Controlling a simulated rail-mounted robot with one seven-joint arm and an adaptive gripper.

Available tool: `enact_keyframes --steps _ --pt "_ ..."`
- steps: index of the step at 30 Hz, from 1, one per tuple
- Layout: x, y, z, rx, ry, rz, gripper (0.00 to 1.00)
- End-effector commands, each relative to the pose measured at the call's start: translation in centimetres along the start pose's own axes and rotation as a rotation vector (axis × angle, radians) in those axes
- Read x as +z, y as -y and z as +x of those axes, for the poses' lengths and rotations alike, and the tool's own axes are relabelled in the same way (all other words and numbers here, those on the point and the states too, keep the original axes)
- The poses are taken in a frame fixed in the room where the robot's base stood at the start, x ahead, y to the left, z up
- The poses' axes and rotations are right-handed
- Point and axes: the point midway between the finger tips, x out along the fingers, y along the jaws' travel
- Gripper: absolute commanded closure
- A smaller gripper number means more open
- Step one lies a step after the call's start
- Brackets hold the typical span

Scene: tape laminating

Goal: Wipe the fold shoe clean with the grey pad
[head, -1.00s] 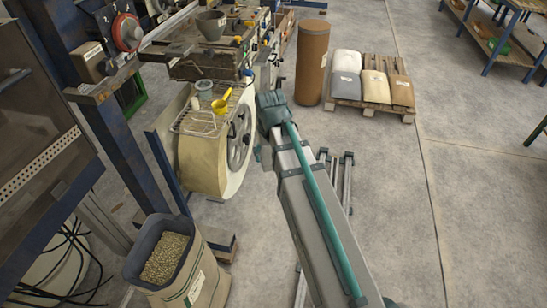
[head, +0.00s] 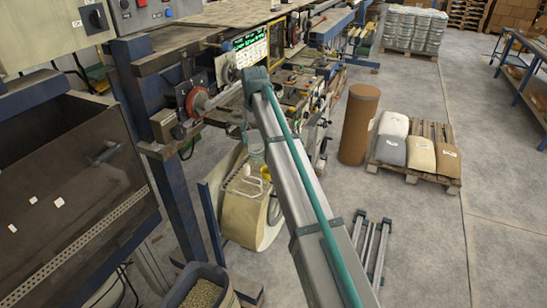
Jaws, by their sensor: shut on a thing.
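My arm reaches up from the lower right, and its teal-grey far end (head: 255,78) is in front of the machine line, close to a red-rimmed round part (head: 195,101) in the picture. The jaws of my gripper are hidden behind the arm. I cannot make out the grey pad. I cannot pick out the fold shoe among the small machine parts around the arm's end.
A cream drum housing (head: 240,210) with a wire rack stands below the arm. A brown drum (head: 358,125) and a pallet of sacks (head: 420,152) stand right. A pellet bin (head: 200,290) is at the bottom.

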Motion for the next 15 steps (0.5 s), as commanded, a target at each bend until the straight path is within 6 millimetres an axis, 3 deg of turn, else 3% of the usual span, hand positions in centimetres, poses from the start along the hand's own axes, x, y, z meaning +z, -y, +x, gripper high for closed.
enact_keyframes --steps 1,6,10,15 --pt "-2.7 0.8 -2.0 -0.002 -0.001 -0.015 0.74" --pt "-7.8 3.0 -5.8 -0.007 -0.001 -0.057 0.74" --pt "-10.8 4.2 -7.8 -0.01 -0.001 -0.084 0.74" --pt "-13.1 5.0 -9.2 -0.013 0.0 -0.108 0.74"
